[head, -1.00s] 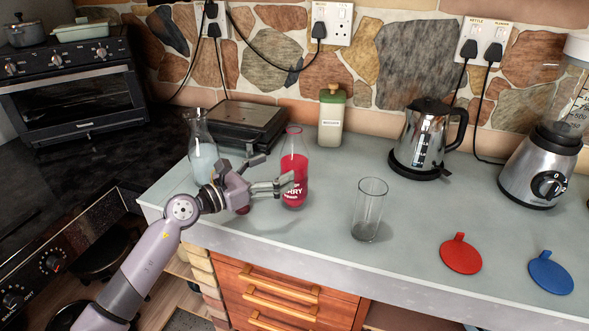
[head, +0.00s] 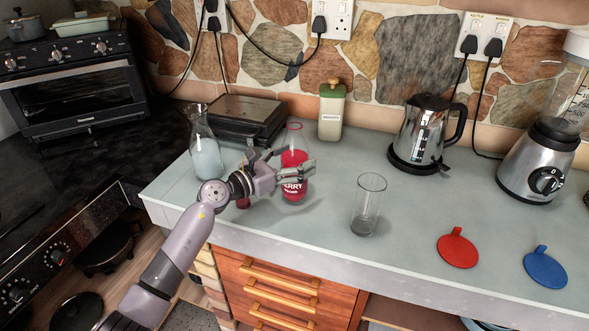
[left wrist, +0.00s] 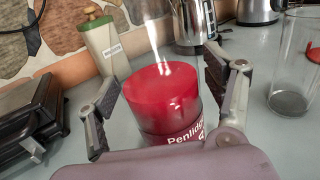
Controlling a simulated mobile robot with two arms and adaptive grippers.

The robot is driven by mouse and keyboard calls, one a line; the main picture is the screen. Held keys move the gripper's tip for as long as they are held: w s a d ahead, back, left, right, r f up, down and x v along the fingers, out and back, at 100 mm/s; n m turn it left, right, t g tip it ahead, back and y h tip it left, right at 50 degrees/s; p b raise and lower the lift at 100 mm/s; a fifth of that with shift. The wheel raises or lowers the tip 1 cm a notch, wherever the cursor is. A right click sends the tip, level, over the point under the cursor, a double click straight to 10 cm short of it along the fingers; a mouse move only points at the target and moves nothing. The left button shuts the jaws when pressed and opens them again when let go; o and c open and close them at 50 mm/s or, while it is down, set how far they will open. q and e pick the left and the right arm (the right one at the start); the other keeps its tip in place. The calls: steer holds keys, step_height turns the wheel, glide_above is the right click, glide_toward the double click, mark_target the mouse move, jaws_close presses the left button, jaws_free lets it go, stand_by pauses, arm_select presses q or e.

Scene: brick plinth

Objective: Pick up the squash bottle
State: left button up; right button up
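The squash bottle (head: 294,186) is clear glass with red liquid and a label, upright on the grey worktop. My left gripper (head: 288,165) reaches it from the left, one finger in front of it and the other behind. In the left wrist view the bottle (left wrist: 165,95) stands between the two open fingers, with a gap at the left finger. Contact at the right finger is not clear. The palm hides the bottle's lower part there. My right gripper is not in view.
An empty glass (head: 368,208) stands right of the bottle, a clear bottle of pale liquid (head: 205,150) to the left. Behind are a black grill (head: 240,115) and a green-lidded container (head: 332,112). A kettle (head: 423,135), blender (head: 535,165), and red (head: 458,249) and blue (head: 546,268) discs lie right.

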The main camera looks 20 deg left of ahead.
arm_select(q)
steer(key=c, duration=1.6)
steer(key=shift+r, duration=0.1)
